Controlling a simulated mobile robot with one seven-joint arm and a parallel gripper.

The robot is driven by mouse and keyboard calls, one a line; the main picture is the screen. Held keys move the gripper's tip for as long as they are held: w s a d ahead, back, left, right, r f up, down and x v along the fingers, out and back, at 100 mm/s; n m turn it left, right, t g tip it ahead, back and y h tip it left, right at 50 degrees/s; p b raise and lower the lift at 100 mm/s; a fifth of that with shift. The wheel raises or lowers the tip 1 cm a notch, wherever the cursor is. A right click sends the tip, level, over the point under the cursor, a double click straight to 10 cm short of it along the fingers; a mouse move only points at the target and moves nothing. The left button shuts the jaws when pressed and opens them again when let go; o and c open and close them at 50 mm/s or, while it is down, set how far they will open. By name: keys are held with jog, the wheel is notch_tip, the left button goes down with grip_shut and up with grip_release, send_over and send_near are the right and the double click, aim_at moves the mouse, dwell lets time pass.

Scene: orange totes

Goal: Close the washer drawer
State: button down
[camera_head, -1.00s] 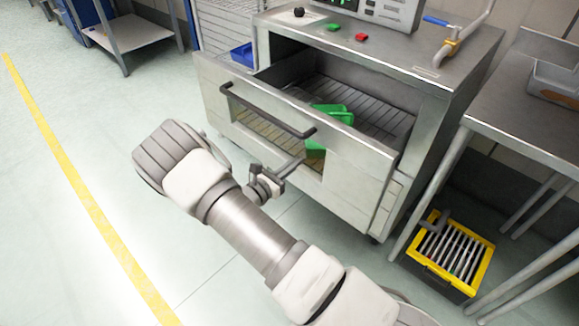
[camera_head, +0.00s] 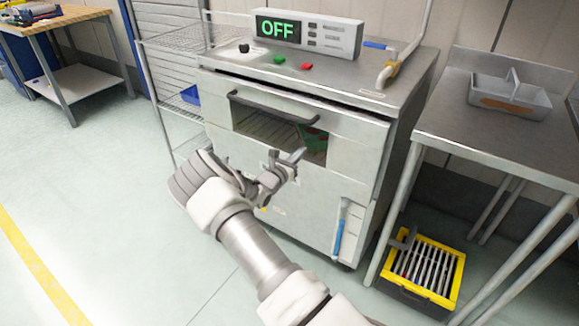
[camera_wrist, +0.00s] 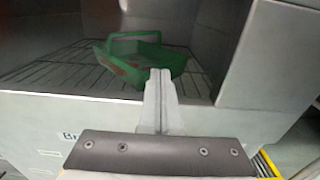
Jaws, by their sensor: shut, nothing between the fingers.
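The washer (camera_head: 375,185) is a grey steel cabinet with a display reading OFF. Its drawer (camera_head: 355,140) has a dark bar handle (camera_head: 272,107) and a window in its front. The drawer is mostly in, with a dark gap along its top edge in the head view. A green basket (camera_wrist: 150,62) lies on the wire rack inside, and it shows through the window (camera_head: 313,143). My gripper (camera_head: 299,155) is shut and empty, in front of the drawer front below the handle. In the wrist view its closed fingers (camera_wrist: 160,76) point toward the basket; contact with the drawer is unclear.
A steel table (camera_head: 500,95) with a metal tray (camera_head: 510,97) stands at right, with a yellow-rimmed crate (camera_head: 428,272) beneath it. A wire shelf (camera_head: 170,50) with a blue bin (camera_head: 190,95) stands left of the washer.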

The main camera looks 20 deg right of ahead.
jog(key=x, duration=0.2)
jog(key=shift+w+d, duration=0.15)
jog(key=shift+d, duration=0.15)
jog(key=shift+w+d+r, duration=0.1)
jog(key=shift+w+r, duration=0.05)
jog(key=shift+r, duration=0.05)
